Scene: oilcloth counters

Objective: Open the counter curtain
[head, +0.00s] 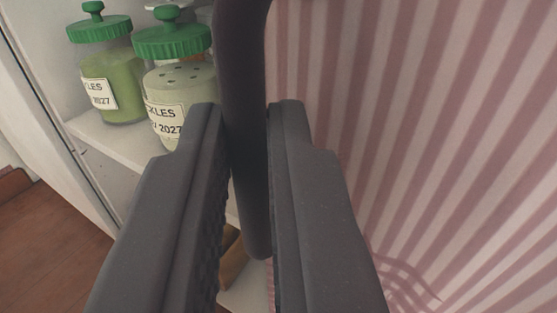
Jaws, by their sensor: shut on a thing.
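The counter curtain (400,130) is pink and white striped cloth and fills the right half of the view. A dark, rounded upright bar (241,60) runs down along the curtain's left edge; where its top end goes is cut off by the frame. My gripper (245,125) is shut on this bar, one finger on each side of it. The bar's rounded lower end shows between the fingers. Left of the bar the cupboard is uncovered and its inside shows. The fingers hide part of the shelf and the curtain's lower edge.
Two jars with green lids, a front jar (178,85) and one behind it to the left (108,80), stand on a white shelf (110,148). The cupboard's white side frame (45,110) is at the left. Brown wooden floor (45,245) lies lower left.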

